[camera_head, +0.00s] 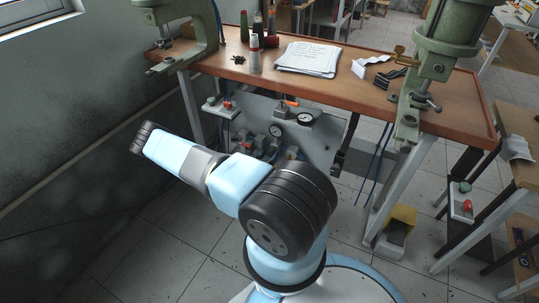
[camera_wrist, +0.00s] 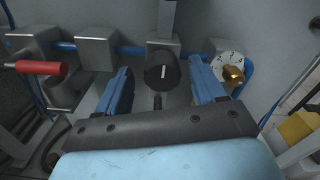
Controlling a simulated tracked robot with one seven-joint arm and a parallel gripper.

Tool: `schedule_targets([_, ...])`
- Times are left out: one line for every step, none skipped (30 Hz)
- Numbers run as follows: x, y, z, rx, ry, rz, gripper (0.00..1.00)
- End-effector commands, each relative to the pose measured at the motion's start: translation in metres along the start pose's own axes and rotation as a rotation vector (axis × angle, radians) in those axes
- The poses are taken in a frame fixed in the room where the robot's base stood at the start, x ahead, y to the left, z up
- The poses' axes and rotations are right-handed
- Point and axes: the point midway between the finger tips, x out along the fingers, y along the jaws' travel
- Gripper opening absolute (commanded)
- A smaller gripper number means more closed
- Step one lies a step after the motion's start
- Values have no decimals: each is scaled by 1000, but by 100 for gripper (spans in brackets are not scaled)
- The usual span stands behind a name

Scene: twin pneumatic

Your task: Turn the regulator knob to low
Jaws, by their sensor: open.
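A black round knob (camera_wrist: 162,72) with a white pointer line faces me in the wrist view. I take it for the regulator knob; its setting marks are too small to read. The white line stands nearly upright in the picture. My gripper (camera_wrist: 160,84) is open, with one blue finger to the left of the knob and one to the right. Gaps show on both sides, and I see no contact. In the head view the panel (camera_head: 325,140) hangs under the workbench (camera_head: 360,75). My arm covers part of it, and I cannot make out the gripper or knob there.
A red-handled valve (camera_wrist: 42,68) is at the left of the wrist view. A brass knob on a white dial (camera_wrist: 232,74) sits close to the right finger. Blue tubing joins the grey blocks. Gauges (camera_head: 305,119) are on the panel.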

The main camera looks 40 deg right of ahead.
Motion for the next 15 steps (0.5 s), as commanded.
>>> schedule_targets([-8,1,0,-1,0,2,69])
schedule_targets([-13,1,0,-1,0,3,69])
schedule_targets([-21,1,0,-2,0,3,69])
schedule_targets([-27,1,0,-2,0,3,69])
schedule_targets([-33,1,0,-1,1,3,69])
schedule_targets([-41,2,0,-2,1,3,69])
schedule_targets([-47,2,0,-2,0,4,69])
schedule_targets([-53,2,0,-2,0,3,69])
schedule_targets([-61,2,0,-1,0,3,69])
schedule_targets([-67,2,0,-1,0,4,69])
schedule_targets([-73,2,0,-2,-1,4,69])
schedule_targets([-80,2,0,-1,0,3,69])
schedule_targets([-85,2,0,0,0,3,69])
schedule_targets([-90,3,0,0,0,4,69])
schedule_targets([-96,2,0,-1,0,4,69])
